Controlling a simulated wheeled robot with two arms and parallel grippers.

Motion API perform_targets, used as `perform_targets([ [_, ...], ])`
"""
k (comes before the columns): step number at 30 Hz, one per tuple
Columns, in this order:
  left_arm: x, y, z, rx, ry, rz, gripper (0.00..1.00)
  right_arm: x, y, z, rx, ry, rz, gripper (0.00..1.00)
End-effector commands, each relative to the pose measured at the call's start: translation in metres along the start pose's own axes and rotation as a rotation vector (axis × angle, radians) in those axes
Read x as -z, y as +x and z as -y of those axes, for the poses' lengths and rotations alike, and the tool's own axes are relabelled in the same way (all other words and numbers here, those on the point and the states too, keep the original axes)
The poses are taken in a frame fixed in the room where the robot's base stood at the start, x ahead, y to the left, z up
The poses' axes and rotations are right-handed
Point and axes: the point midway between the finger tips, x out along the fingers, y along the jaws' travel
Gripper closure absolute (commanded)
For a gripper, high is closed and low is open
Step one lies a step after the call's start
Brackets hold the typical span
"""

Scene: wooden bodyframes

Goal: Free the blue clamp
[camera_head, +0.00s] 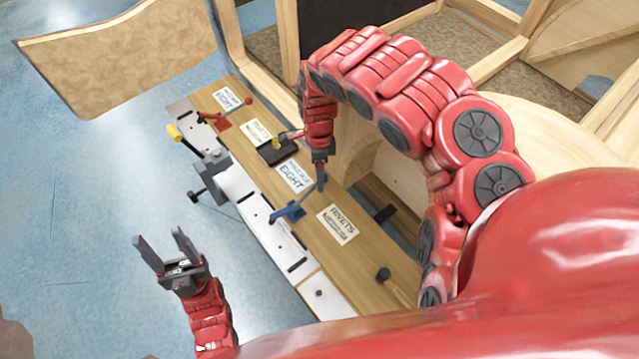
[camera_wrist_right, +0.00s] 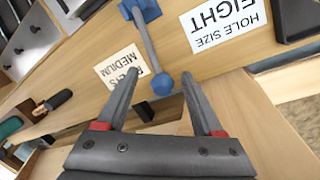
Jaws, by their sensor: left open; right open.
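The blue clamp (camera_head: 289,212) is mounted at the edge of the wooden board, with its lever slanting up and right. My right gripper (camera_head: 321,178) hangs over the board at the lever's end. In its wrist view the open right gripper (camera_wrist_right: 160,76) has the knob between its fingertips, with visible gaps on both sides. My left gripper (camera_head: 158,238) is open and empty, over the blue floor left of the board.
Wooden frames rise behind.

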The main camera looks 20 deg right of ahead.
Motion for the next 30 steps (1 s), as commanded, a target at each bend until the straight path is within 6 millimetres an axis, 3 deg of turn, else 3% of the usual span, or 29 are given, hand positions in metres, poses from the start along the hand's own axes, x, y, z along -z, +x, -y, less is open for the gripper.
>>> perform_targets([
  [1,0.004,0.023,0.001,0.000,0.000,-0.001,0.42,-0.001,-0.024,-0.003,0.000,-0.001,0.001,0.31],
  [3,0.007,0.038,0.002,0.000,0.000,-0.002,0.42,-0.002,-0.042,-0.004,-0.002,-0.002,0.000,0.31],
  [12,0.015,0.088,0.004,0.000,0.000,-0.001,0.42,-0.003,-0.104,-0.005,-0.006,-0.003,-0.001,0.31],
  [24,0.016,0.091,0.004,0.000,0.000,-0.001,0.42,-0.002,-0.111,-0.003,-0.006,-0.003,-0.002,0.33],
  [28,0.016,0.091,0.004,0.000,0.000,-0.001,0.42,-0.009,-0.105,-0.001,-0.003,-0.064,-0.011,0.57],
  [30,0.015,0.089,0.004,0.000,0.000,-0.001,0.42,-0.021,-0.096,0.005,0.010,-0.185,-0.031,0.69],
])
